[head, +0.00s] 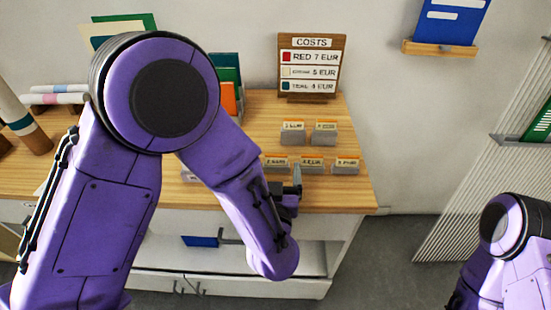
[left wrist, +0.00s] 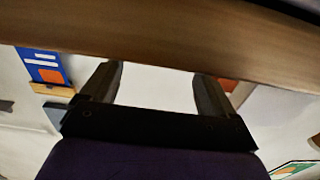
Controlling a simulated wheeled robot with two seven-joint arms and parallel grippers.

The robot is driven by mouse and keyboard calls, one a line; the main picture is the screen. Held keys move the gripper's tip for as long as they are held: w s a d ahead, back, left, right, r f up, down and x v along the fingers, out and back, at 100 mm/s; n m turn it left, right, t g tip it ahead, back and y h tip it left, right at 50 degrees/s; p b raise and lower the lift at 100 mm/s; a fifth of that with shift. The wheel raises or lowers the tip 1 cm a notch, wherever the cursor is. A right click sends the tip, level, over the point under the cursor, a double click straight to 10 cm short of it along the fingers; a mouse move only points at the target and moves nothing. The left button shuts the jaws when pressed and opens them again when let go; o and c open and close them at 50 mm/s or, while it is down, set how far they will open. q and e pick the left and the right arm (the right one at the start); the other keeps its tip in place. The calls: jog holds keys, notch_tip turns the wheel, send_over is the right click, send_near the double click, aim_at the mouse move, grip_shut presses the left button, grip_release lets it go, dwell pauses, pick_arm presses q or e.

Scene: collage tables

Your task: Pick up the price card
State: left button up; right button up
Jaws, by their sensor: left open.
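The back row has a card on the left (head: 292,127) and one on the right (head: 325,127). The front row has a left card (head: 277,161), a middle card (head: 311,162) and a right card (head: 346,162). Their print is mostly too small to read. My left gripper (head: 291,190) is at the table's front edge, just in front of the front row. In the left wrist view its fingers (left wrist: 158,88) are apart, with no card between them. My right gripper is out of view.
A wooden COSTS board (head: 311,68) stands behind the cards. The table (head: 358,195) has bare wood at its right end. A blue item sits on a wall ledge (head: 440,48). In the left wrist view a wooden edge (left wrist: 150,35) crosses close above the fingers.

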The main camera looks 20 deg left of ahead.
aim_at(276, 157)
pick_arm(q)
jog(key=x, duration=0.3)
jog(key=shift+a, duration=0.1)
jog(key=shift+s, duration=0.1)
jog(key=c, duration=1.1)
